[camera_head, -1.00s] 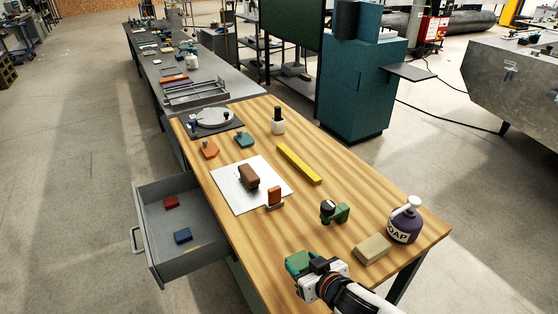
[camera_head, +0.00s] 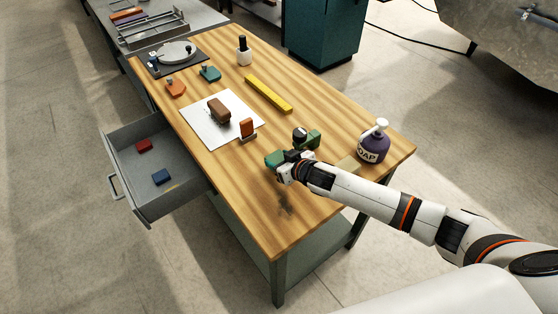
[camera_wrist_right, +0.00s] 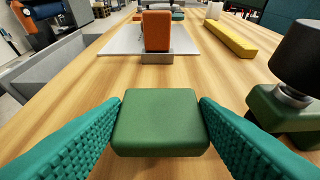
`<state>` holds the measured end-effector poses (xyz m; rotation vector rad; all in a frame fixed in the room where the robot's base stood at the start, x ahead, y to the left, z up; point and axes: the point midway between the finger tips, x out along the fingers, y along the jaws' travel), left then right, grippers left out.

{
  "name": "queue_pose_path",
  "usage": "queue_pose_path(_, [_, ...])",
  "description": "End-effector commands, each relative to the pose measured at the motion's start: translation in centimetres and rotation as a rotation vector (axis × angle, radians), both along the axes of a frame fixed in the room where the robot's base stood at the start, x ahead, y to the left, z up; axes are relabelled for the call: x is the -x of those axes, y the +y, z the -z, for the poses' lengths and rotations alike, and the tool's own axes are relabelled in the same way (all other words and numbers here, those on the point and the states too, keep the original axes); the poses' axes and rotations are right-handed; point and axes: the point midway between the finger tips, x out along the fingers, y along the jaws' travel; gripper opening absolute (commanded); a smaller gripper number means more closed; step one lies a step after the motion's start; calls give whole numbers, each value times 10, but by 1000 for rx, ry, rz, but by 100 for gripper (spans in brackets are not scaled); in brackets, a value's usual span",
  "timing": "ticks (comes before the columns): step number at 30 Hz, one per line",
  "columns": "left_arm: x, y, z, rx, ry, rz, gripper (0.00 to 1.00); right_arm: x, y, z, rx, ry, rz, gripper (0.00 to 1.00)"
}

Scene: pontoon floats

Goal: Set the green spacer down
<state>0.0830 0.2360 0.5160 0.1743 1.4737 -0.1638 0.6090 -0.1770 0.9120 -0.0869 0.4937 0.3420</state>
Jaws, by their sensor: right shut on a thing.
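The green spacer (camera_head: 274,159) is a small rounded green block. In the right wrist view the spacer (camera_wrist_right: 160,122) sits between the two teal ribbed fingers. My right gripper (camera_head: 285,163) is shut on it, over the front part of the wooden table (camera_head: 240,190). A dark shadow lies on the wood in front of the gripper. I cannot tell exactly how high the spacer is above the wood. My left gripper is not in view.
A green object with a black knob (camera_head: 307,138) stands close by on the right. An orange block on a grey base (camera_head: 248,128) stands beyond. The front left wood is clear.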

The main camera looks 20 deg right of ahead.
Motion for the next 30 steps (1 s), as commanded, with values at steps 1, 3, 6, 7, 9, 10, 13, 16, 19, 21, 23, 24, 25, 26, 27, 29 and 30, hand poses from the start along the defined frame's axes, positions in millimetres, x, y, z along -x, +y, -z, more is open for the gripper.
queue_pose_path(1, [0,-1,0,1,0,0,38,0,0,9,-1,4,2,31])
queue_pose_path(3, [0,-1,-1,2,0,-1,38,0,0,18,-1,2,1,31])
queue_pose_path(6, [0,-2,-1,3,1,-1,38,0,0,22,-1,0,0,31])
queue_pose_path(7, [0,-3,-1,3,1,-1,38,0,0,23,-1,0,0,31])
queue_pose_path(9, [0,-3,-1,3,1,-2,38,0,0,22,-2,0,0,31])
queue_pose_path(10, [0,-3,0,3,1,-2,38,0,0,22,-1,-1,-1,31])
queue_pose_path(13, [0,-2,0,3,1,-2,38,0,0,23,0,0,0,31])
queue_pose_path(16, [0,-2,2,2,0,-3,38,0,0,26,0,0,0,31])
queue_pose_path(19, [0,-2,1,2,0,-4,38,0,0,25,0,0,0,67])
queue_pose_path(21, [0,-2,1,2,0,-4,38,0,0,25,0,0,0,76])
queue_pose_path(23, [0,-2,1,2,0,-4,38,0,0,25,0,0,0,76])
queue_pose_path(24, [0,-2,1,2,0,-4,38,0,0,25,0,0,0,76])
queue_pose_path(25, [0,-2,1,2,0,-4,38,0,0,25,0,0,0,76])
queue_pose_path(26, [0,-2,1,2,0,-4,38,0,0,25,0,0,0,76])
queue_pose_path(27, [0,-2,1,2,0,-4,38,0,0,25,0,0,0,76])
queue_pose_path(29, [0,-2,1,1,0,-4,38,0,0,24,0,0,0,76])
queue_pose_path(30, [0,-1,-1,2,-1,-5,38,0,0,22,0,0,0,76])
